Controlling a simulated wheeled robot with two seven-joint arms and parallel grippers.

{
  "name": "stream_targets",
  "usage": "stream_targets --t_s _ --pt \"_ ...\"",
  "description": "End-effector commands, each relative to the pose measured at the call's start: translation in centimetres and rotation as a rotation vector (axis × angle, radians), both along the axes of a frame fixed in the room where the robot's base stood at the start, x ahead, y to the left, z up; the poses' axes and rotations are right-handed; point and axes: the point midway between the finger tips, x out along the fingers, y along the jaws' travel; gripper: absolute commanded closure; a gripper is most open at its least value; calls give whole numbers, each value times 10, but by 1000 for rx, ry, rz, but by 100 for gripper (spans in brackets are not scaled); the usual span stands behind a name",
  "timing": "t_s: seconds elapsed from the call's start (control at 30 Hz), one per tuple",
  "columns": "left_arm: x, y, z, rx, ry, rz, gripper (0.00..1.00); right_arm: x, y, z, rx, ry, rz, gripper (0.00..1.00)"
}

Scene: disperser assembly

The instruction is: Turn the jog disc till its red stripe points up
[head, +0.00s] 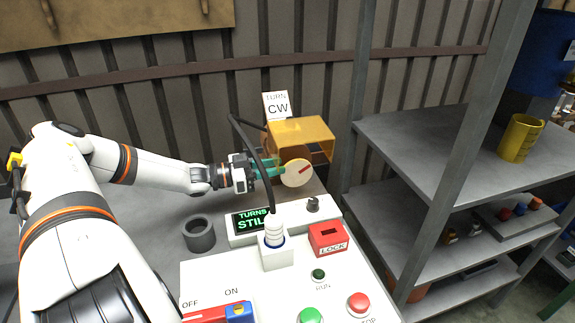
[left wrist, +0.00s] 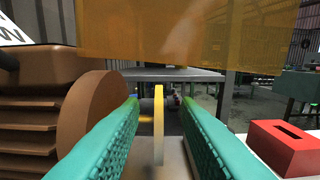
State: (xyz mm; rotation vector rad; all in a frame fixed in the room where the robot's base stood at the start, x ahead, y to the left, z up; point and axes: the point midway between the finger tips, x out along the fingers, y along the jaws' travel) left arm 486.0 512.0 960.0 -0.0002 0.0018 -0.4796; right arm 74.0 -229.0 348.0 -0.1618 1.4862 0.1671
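The jog disc (head: 294,177) is a cream round plate standing upright below an amber guard. Its red stripe (head: 305,170) points right and slightly up in the head view. My left gripper (head: 272,170) has teal fingers and reaches the disc from the left. In the left wrist view the disc (left wrist: 158,125) shows edge-on between the two fingers, with gaps on both sides, so the gripper is open around its edge. My right gripper is not in view.
The amber guard (head: 303,130) hangs close above my left gripper. A "TURN CW" sign (head: 277,106) stands behind. A display (head: 250,220) reads "TURNS" and a partly hidden "STIL". A red LOCK block (head: 327,237) and a grey ring (head: 199,234) are nearby. Shelves stand right.

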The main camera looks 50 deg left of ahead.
Motion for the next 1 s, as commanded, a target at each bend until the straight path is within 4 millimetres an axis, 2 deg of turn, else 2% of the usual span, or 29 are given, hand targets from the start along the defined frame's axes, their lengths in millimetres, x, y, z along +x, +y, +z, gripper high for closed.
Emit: stream_targets --t_s 0.1,0.23,0.6,0.63,0.8,1.0 --pt "18 -9 0 -3 -6 1 71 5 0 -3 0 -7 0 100" --pt "30 -15 0 -2 -4 0 71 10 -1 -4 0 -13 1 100" --pt "36 -18 1 1 0 2 71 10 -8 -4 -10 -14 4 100" --pt "36 -18 1 1 0 2 73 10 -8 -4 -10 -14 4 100" --pt "35 -18 0 1 0 2 100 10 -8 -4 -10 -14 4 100" --pt "35 -18 0 -7 -11 1 100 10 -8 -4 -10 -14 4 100"
